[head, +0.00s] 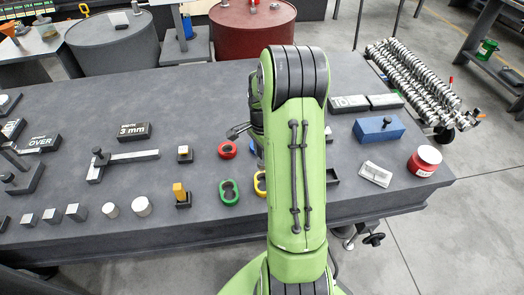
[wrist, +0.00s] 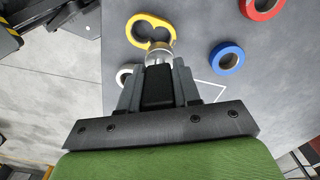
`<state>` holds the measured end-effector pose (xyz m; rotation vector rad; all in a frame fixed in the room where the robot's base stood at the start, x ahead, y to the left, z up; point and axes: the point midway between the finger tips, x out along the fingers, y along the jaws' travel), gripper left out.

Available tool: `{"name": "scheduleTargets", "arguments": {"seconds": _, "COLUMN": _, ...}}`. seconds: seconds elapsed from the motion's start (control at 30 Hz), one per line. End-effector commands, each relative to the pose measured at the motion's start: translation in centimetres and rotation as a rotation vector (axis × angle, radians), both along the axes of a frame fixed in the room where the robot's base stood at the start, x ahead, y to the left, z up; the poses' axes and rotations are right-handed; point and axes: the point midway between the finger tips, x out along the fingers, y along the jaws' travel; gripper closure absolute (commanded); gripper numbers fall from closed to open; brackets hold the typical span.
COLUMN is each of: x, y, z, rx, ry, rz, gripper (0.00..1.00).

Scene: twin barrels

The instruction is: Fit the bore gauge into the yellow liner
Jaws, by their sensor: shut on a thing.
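The yellow liner (wrist: 139,20) is a figure-eight ring lying on the dark bench, just beyond my fingertips in the wrist view. In the head view only a sliver of the yellow liner (head: 258,184) shows left of my arm. My gripper (wrist: 158,68) is shut on a silvery round-ended piece, apparently the bore gauge (wrist: 158,53). The gauge overlaps the near edge of the liner in the wrist view. I cannot tell whether it touches the liner or is above it. In the head view my arm hides the gripper's tips and the gauge.
A red ring (head: 227,149) and a green liner (head: 229,191) lie left of my arm. The wrist view also shows a blue ring (wrist: 227,58) and a pale ring (wrist: 125,76). A blue block (head: 379,130) and red jar (head: 425,160) stand at right.

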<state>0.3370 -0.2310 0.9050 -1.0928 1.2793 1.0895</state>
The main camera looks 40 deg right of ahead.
Motion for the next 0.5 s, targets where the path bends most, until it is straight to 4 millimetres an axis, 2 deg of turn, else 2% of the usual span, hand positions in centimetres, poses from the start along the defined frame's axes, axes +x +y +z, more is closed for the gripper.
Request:
{"name": "scheduleTargets", "arguments": {"seconds": 0.4, "x": 0.0, "y": 0.0, "z": -4.8, "rx": 0.000, "ry": 0.001, "rz": 0.000, "gripper": 1.00}}
{"name": "scheduleTargets", "arguments": {"seconds": 0.5, "x": 0.0, "y": 0.0, "z": -5.5, "rx": 0.000, "ry": 0.001, "rz": 0.000, "gripper": 1.00}}
